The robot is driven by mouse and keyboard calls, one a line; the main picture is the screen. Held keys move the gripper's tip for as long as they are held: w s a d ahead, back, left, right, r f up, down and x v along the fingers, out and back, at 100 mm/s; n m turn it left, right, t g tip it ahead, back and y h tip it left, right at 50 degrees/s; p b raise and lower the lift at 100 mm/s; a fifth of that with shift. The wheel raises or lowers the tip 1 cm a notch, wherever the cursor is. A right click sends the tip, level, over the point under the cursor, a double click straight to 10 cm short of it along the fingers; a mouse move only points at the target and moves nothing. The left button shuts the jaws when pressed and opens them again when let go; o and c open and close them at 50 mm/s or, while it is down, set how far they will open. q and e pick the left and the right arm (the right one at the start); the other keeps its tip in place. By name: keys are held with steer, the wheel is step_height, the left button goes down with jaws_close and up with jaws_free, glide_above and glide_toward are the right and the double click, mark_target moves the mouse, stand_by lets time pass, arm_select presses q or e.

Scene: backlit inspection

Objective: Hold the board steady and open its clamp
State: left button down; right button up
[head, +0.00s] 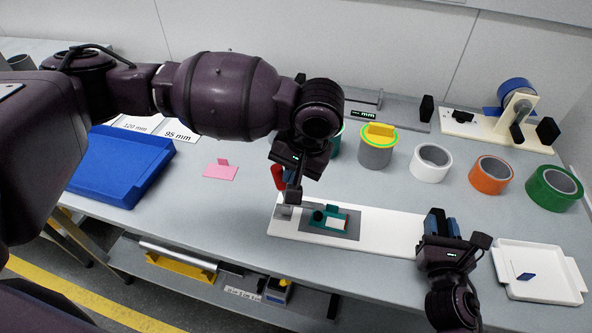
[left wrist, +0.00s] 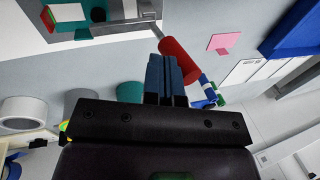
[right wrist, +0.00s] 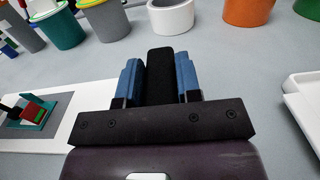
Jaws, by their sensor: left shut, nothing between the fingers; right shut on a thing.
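The board (head: 380,232) is a long white plate on the table, carrying a grey pad (head: 345,233) with a small teal fixture (head: 331,222). The clamp's red handle (head: 278,178) stands at the board's left end; its grey bracket (head: 285,211) is partly hidden by my left gripper. My left gripper (head: 293,195) is shut and empty above that end. In the left wrist view its blue fingertips (left wrist: 165,65) are beside the red handle (left wrist: 178,62); I cannot tell whether they touch. My right gripper (head: 440,222) is shut on a black block (right wrist: 160,75) at the board's right end.
A white tray (head: 508,290) lies right of my right gripper. Tape rolls in white (head: 430,163), orange (head: 490,175) and green (head: 553,188) stand behind, with a grey cup (head: 375,153). A blue tray (head: 120,165) and a pink card (head: 220,172) are at left.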

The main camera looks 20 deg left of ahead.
arm_select(q)
steer(key=shift+a+f+h, duration=0.1)
steer(key=shift+a+h, duration=0.15)
steer(key=shift+h, duration=0.25)
arm_select(e)
steer(key=shift+s+f, duration=0.1)
steer(key=shift+f, duration=0.2)
